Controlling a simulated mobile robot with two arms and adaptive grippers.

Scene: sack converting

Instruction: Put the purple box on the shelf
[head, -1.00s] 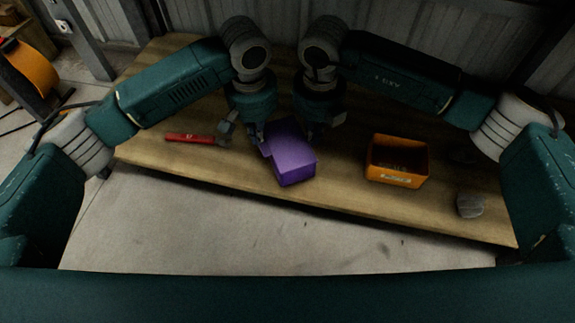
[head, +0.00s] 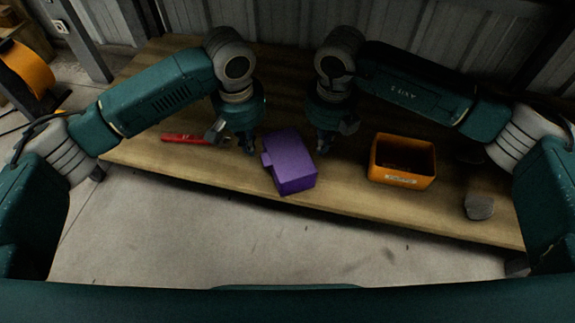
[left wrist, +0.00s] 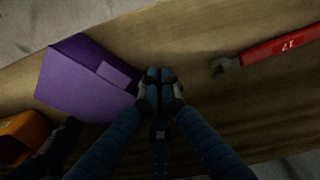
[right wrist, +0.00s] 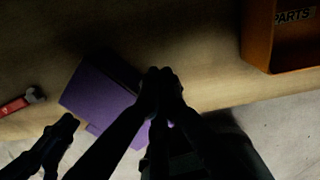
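The purple box (head: 292,165) lies on the wooden table near its front edge, between my two grippers. My left gripper (head: 249,147) is just left of the box and my right gripper (head: 324,148) just right of it, both apart from it in the head view. In the left wrist view, the left fingertips (left wrist: 159,75) are together and empty, beside the box (left wrist: 85,80). In the right wrist view, the right fingertips (right wrist: 162,74) are together with nothing between them, beside the dark-lit box (right wrist: 98,95). No shelf is recognisable in these views.
A red-handled wrench (head: 185,138) lies left of my left gripper. An orange parts bin (head: 401,180) stands right of the box, with a grey lump (head: 479,206) farther right. Bare table (head: 220,172) runs along the front edge. A corrugated wall (head: 290,20) is behind.

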